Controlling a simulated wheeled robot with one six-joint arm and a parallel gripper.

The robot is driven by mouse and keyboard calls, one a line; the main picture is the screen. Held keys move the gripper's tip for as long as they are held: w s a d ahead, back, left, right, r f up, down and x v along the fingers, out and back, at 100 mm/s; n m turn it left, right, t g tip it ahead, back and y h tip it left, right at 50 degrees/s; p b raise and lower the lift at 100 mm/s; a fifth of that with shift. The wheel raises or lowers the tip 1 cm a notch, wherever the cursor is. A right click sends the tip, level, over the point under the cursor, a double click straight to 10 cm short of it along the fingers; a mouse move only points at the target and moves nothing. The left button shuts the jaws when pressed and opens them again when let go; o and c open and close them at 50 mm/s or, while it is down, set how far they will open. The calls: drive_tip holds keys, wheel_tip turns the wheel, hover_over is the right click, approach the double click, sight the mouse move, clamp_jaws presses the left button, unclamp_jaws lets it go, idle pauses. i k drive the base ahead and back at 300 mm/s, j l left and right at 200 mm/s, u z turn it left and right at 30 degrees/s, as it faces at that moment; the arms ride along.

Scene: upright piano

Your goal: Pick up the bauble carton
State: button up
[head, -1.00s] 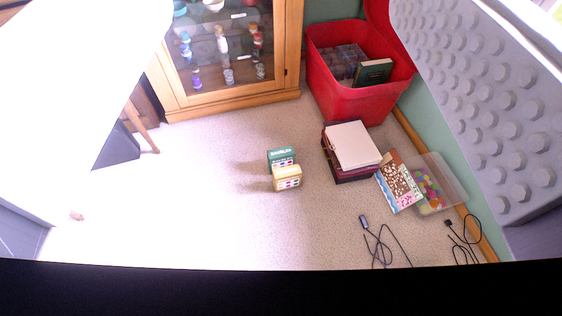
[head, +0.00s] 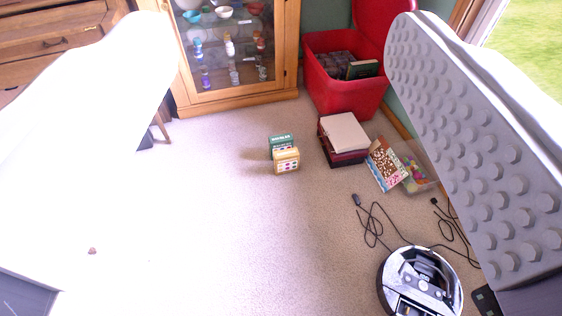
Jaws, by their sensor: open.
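Two small cartons stand together on the pale carpet, in the middle of the head view. The rear one is a green carton (head: 281,140) with light lettering too small to read surely. The front one is a yellow carton (head: 286,161) with rows of coloured dots, and it partly covers the green one. I cannot tell surely from the lettering which is the bauble carton. My gripper (head: 280,45) is open and empty. Its pale fingers stand wide apart at left and right, the right one showing a studded grey pad. The cartons lie beyond it on the floor.
A glass-fronted wooden cabinet (head: 238,100) and an open red bin (head: 345,98) stand behind. Right of the cartons lie stacked boxes or books (head: 347,135), a patterned flat item (head: 385,165), a clear tub (head: 420,178), cables (head: 372,225) and a robot vacuum (head: 400,270). The left carpet is largely clear.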

sight(283, 142)
drive_tip(key=k, duration=0.2)
drive_tip(key=i, duration=0.75)
drive_tip(key=i+j, duration=0.15)
drive_tip(key=i, duration=0.55)
drive_tip(key=i+z, duration=0.1)
drive_tip(key=i, duration=0.65)
drive_tip(key=j, duration=0.05)
